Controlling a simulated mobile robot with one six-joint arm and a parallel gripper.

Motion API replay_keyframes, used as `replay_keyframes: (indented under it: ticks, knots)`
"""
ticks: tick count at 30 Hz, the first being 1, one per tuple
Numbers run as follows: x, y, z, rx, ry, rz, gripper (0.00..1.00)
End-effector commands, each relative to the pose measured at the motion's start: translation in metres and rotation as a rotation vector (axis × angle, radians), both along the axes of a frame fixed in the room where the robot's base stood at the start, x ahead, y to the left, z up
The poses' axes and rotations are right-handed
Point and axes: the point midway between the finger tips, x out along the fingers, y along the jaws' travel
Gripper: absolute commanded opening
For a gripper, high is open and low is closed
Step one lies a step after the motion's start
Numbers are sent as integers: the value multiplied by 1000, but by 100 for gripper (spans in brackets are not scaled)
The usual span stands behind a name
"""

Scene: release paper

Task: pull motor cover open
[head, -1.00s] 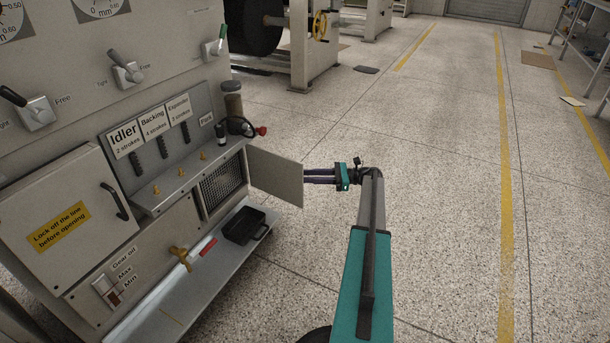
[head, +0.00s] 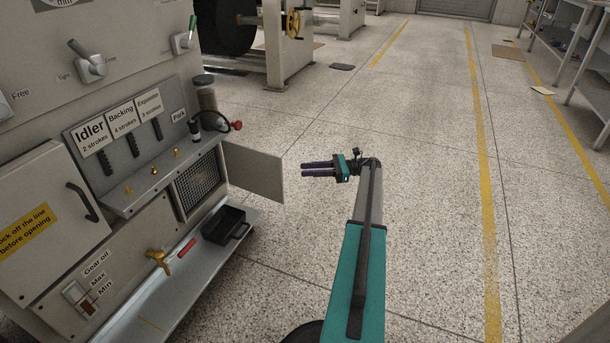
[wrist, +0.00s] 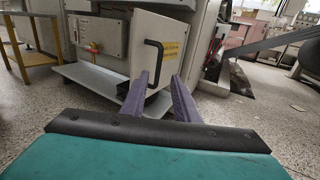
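The motor cover (head: 254,172) is a flat grey panel swung outward from the machine front beside the mesh opening (head: 201,184). In the wrist view the cover (wrist: 145,27) shows its other face, with a black handle (wrist: 152,63) and a yellow label (wrist: 171,50). My gripper (head: 304,169) is to the right of the cover, clear of its free edge. In the wrist view the two purple fingers (wrist: 155,76) are apart with nothing between them. The handle is hidden in the head view.
A yellow valve (head: 160,260) sticks out nearby. A closed door (head: 50,225) with its own handle is at left. Open floor (head: 420,180) lies to the right.

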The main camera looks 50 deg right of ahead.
Motion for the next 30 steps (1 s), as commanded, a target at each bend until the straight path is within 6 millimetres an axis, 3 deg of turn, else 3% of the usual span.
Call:
replay_keyframes:
  ticks: [15,30]
  knots:
    - [-16,-19,-3,-1,-1,-1,28]
    - [-20,-23,0,1,1,-2,28]
